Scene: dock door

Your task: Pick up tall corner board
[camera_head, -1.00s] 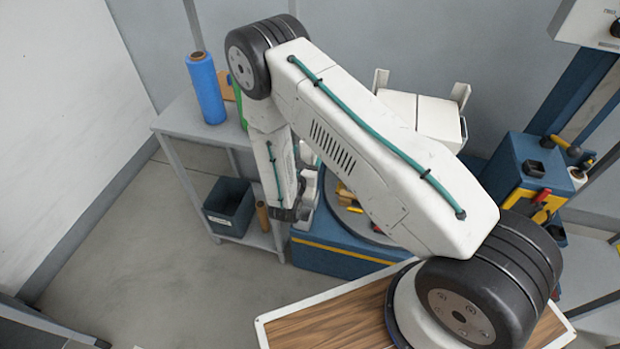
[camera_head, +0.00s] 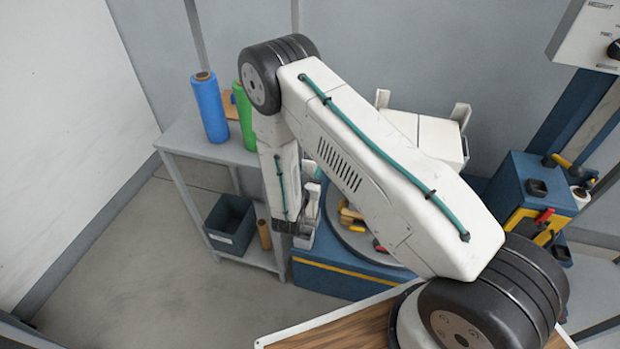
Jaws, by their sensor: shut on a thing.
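My arm crosses the middle of the view, and its forearm hangs down in front of the blue-based turntable (camera_head: 335,236). My gripper's fingers are hidden behind my arm links, so what lies between them does not show. Only pale wrist parts show beside the lower end of the forearm. Pale upright pieces, possibly corner boards, stand at the back left (camera_head: 382,98) and right (camera_head: 461,116) of a white box-like load (camera_head: 437,138). I cannot tell which piece is the tall corner board. My upper arm covers the lower part of this load.
A grey shelf (camera_head: 190,139) at the left bears a blue roll (camera_head: 210,108) and a green roll (camera_head: 246,115). A dark bin (camera_head: 230,222) and a brown roll (camera_head: 264,234) sit on its lower level. A blue tool station (camera_head: 535,185) stands right. Floor at left is clear.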

